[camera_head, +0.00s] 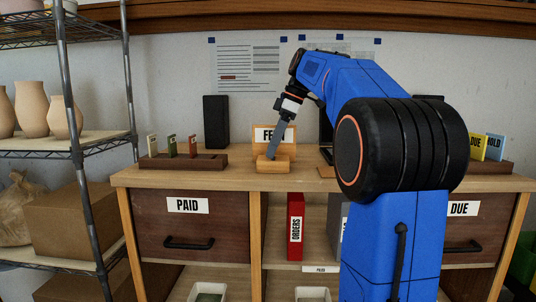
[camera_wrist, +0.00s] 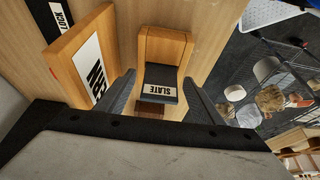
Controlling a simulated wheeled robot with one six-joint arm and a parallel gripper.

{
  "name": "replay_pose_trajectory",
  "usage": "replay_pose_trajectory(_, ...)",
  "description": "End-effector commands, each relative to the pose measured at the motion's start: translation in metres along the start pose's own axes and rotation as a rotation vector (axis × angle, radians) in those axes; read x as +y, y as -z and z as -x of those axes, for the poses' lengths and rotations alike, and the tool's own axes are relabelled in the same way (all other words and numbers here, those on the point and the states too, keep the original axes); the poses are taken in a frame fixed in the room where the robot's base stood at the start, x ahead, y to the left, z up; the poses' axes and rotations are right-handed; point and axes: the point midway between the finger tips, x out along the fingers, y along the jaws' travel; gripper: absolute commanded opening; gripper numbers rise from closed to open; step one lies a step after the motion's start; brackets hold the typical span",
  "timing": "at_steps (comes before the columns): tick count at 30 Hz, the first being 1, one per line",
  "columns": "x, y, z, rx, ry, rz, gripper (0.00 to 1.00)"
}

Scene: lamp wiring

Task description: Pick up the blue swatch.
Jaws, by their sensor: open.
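A blue card (camera_head: 496,147) lettered HOLD stands in the rack at the right, behind a yellow card; it is the only clearly blue card or swatch I see. My gripper (camera_head: 270,152) is far to its left, pointing down at a small wooden holder (camera_head: 273,166) on the counter. In the wrist view my gripper (camera_wrist: 160,78) is open, with a finger on either side of a dark grey piece (camera_wrist: 164,78) labelled SLATE in the wooden holder (camera_wrist: 165,45). I cannot tell whether the fingers touch it. The blue card is not in the wrist view.
A wooden sign (camera_head: 288,130), partly hidden by my arm, stands behind the holder. A dark rack (camera_head: 185,162) with small cards is at the left, near a black box (camera_head: 215,122). My arm hides the counter's right middle. A wire shelf (camera_head: 75,140) stands at far left.

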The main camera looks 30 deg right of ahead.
Motion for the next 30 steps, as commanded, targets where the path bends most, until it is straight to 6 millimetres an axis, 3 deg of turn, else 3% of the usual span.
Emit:
replay_pose_trajectory(4, 0.000, 0.000, 0.000, 0.000, 0.000, 0.000, 0.61)
replay_pose_trajectory(9, 0.000, 0.000, 0.000, 0.000, 0.000, 0.000, 0.20)
replay_pose_trajectory(10, 0.000, 0.000, 0.000, 0.000, 0.000, 0.000, 0.16)
replay_pose_trajectory(20, 0.000, 0.002, 0.003, 0.000, -0.001, 0.001, 0.16)
replay_pose_trajectory(30, 0.001, 0.022, 0.052, 0.000, -0.003, 0.002, 0.16)
